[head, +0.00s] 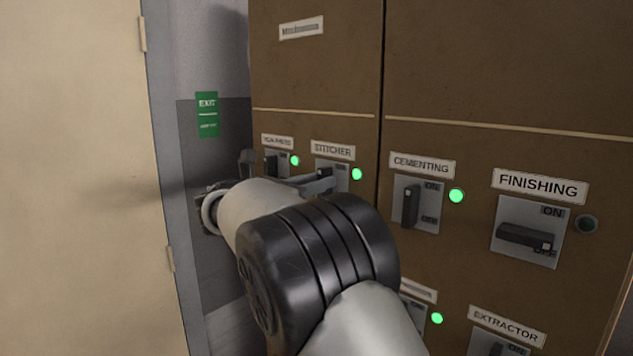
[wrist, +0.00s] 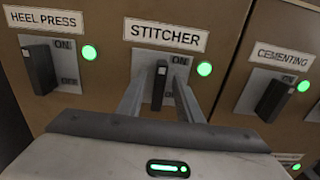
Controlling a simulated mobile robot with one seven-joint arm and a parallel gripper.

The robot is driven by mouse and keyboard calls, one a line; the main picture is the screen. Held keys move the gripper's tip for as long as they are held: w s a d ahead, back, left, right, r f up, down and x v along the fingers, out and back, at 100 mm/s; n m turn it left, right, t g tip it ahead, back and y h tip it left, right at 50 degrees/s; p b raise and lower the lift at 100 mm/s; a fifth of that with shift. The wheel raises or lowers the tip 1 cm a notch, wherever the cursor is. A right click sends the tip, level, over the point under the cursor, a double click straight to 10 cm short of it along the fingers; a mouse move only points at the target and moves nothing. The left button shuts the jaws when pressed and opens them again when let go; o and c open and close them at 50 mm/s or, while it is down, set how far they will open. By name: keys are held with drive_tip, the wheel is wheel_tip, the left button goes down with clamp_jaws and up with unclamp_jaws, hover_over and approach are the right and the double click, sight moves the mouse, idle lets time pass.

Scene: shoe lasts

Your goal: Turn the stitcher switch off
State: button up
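The stitcher switch (wrist: 160,84) is a dark lever on a grey plate under the STITCHER label (wrist: 165,36). The lever stands upright, with ON marked at its upper right. The green lamp (wrist: 204,69) beside it is lit. My gripper (wrist: 160,92) is open, with one finger on each side of the lever and a visible gap to each. In the head view my arm covers most of the stitcher plate (head: 341,173), and one finger shows there. The lower part of the lever's plate is hidden by my gripper body in the wrist view.
The heel press switch (wrist: 39,70) is to the left and the cementing switch (wrist: 275,98) to the right, both with lit green lamps. The finishing switch (head: 525,238) lies sideways, its lamp (head: 586,224) dark. An extractor switch (head: 497,349) sits lower. A pale panel (head: 75,180) stands at left.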

drive_tip(key=shift+c, duration=0.2)
clamp_jaws()
drive_tip(key=shift+m+b, duration=0.3)
drive_tip(key=shift+s+d+f+m+b, duration=0.1)
drive_tip(key=shift+d+f+m+b, duration=0.1)
drive_tip(key=shift+m+b, duration=2.45)
drive_tip(key=shift+s+d+f+m+b, duration=0.15)
drive_tip(key=shift+f+m+b, duration=0.1)
drive_tip(key=shift+m+b, duration=2.35)
drive_tip(key=shift+s+d+f+m+b, duration=0.1)
drive_tip(key=shift+d+f+m+b, duration=0.1)
drive_tip(key=shift+m+b, duration=2.45)
drive_tip(key=shift+m+p, duration=0.65)
drive_tip(key=shift+m, duration=0.25)
